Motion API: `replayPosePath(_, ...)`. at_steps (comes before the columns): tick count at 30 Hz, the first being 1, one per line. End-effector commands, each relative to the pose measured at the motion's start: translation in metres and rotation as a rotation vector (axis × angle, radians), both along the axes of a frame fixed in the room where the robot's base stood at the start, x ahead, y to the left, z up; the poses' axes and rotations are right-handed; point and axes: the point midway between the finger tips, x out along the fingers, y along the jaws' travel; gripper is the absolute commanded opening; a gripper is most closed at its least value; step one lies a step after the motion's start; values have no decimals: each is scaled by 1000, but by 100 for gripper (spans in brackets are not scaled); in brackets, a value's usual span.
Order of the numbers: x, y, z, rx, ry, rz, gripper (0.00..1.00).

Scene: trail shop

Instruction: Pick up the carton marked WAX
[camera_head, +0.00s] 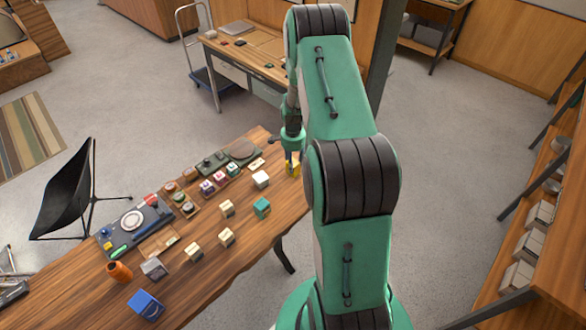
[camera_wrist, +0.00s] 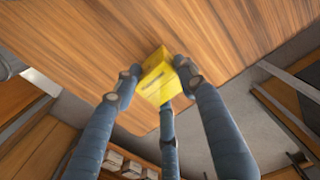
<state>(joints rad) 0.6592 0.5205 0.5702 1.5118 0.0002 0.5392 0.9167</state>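A yellow carton (camera_head: 293,168) is at the far right end of the wooden table, partly covered by my gripper. In the wrist view the yellow carton (camera_wrist: 157,82) sits between my three fingers, with a dark label too small to read. My gripper (camera_wrist: 158,80) has its fingertips closed in on the carton's sides and appears to touch them. The head view shows my gripper (camera_head: 291,158) reaching down from above. I cannot tell whether the carton rests on the table or hangs just above it. No WAX marking is legible in either view.
On the table (camera_head: 85,305) stand a white box (camera_head: 260,179), a teal box (camera_head: 262,208), several cream boxes (camera_head: 227,237), a grey box (camera_head: 153,268), a blue box (camera_head: 146,305) and an orange cup (camera_head: 119,271). Trays of small goods line the far side. The table edge is close to the carton.

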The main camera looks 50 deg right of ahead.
Motion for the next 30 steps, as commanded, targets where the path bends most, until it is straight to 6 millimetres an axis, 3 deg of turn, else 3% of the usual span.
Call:
replayPosePath(1, 0, 0, 0, 0, 0, 0, 25)
replayPosePath(3, 0, 0, 0, 0, 0, 0, 11)
replayPosePath(17, 0, 0, 4, -1, -1, 0, 11)
replayPosePath(26, 1, 0, 34, -1, -2, 0, 11)
replayPosePath(30, -15, 11, 38, 0, 0, 0, 11)
